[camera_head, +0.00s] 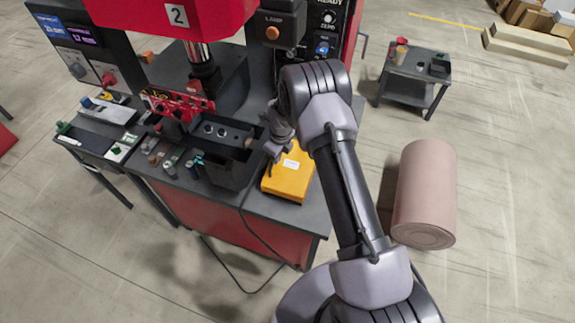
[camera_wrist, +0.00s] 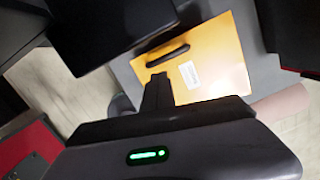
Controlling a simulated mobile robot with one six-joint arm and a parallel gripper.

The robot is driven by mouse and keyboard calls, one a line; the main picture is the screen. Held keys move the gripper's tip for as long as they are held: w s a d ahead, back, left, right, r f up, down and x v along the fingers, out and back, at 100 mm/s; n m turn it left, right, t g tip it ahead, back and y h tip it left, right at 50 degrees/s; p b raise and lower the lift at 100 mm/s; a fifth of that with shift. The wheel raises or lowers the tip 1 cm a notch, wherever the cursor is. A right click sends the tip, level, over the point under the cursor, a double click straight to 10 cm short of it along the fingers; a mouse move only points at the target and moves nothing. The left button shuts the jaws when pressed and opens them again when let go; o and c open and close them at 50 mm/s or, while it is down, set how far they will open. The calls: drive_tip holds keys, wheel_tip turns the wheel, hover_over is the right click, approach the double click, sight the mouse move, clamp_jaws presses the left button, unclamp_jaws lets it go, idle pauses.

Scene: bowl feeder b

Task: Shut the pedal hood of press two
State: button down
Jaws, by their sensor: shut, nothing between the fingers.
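Press two (camera_head: 200,15) is red, with a "2" plate on its head. On the right of its bench sits a yellow box-like hood (camera_head: 292,180) with a white label on top, likely the pedal hood. In the wrist view the yellow hood (camera_wrist: 215,65) shows a broad flat face with a black bar handle (camera_wrist: 168,55) and the label. My gripper (camera_head: 272,156) is shut and empty at the hood's left back side. In the wrist view my fingertips (camera_wrist: 158,82) point at the hood just below the handle; contact cannot be told. Any pedal is hidden.
A dark open bin (camera_head: 230,155) stands close to the left of my gripper. Small parts and tools lie on the bench's left. A black cable (camera_head: 240,265) hangs to the floor. A pink cylinder (camera_head: 425,190) and a small dark table (camera_head: 413,75) stand to the right.

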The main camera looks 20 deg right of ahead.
drive_tip(key=shift+w+a+f+b, duration=0.4)
drive_tip(key=shift+a+f+b, duration=0.2)
drive_tip(key=shift+b, duration=0.1)
drive_tip(key=shift+w+a+f+b, duration=0.4)
drive_tip(key=shift+a+f+b, duration=0.15)
drive_tip(key=shift+b, duration=0.15)
drive_tip(key=shift+r, duration=0.2)
